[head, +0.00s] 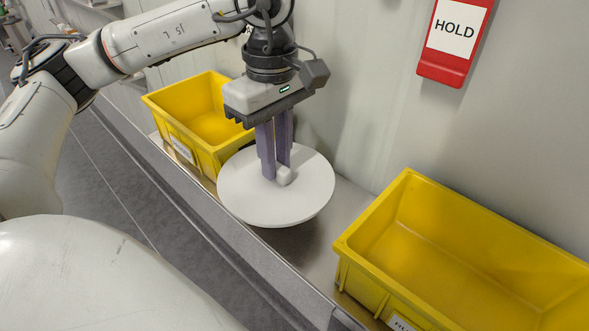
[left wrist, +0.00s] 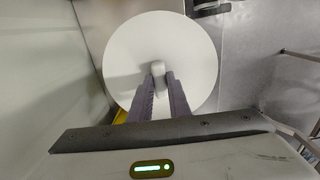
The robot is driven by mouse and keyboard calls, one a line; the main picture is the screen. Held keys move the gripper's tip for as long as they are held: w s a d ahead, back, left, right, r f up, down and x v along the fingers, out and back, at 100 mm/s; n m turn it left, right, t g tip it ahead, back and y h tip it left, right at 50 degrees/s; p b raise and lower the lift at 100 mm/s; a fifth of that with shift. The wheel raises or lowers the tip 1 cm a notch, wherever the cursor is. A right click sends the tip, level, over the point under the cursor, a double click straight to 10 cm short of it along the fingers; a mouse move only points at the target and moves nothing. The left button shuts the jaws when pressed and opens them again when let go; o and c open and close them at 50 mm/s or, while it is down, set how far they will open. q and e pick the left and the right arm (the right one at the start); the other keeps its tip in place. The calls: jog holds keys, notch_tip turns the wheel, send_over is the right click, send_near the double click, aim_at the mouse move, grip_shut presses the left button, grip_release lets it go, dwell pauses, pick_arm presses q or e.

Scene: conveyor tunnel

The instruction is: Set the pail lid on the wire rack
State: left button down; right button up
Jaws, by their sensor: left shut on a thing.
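The pail lid is a round white disc (head: 300,205) with a small white knob on top. It hangs roughly level between the two yellow bins in the head view. My left gripper (head: 277,176) points down from above, its purple-grey fingers shut on the knob. In the left wrist view the lid (left wrist: 195,50) fills the upper middle, with the gripper's fingertips (left wrist: 160,85) at its knob. The lid appears to be above the metal surface, but its exact height is hard to tell. I cannot make out the wire rack with certainty. My right gripper is not in view.
A yellow bin (head: 170,112) stands behind and left of the lid. A larger yellow bin (head: 390,222) stands at the right. Bare metal ledge (head: 345,203) shows between them. A wall with a red HOLD sign holder (head: 443,72) rises behind.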

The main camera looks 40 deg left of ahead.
aim_at(294, 165)
pick_arm(q)
jog(key=w, duration=0.3)
jog(key=shift+w+d+r, duration=0.1)
jog(key=shift+w+d, duration=0.05)
jog(key=shift+w, duration=0.25)
notch_tip(294, 165, down, 2)
jog(key=shift+w+f, duration=0.1)
jog(key=shift+f, duration=0.15)
notch_tip(294, 165, down, 4)
jog(key=shift+r, duration=0.2)
jog(key=shift+w+f+p, duration=0.2)
jog(key=shift+f+p, duration=0.15)
jog(key=shift+f, duration=0.2)
jog(key=shift+f, duration=0.25)
jog(key=c, duration=1.7)
grip_release()
jog(key=shift+r, duration=0.1)
jog(key=shift+o, duration=0.2)
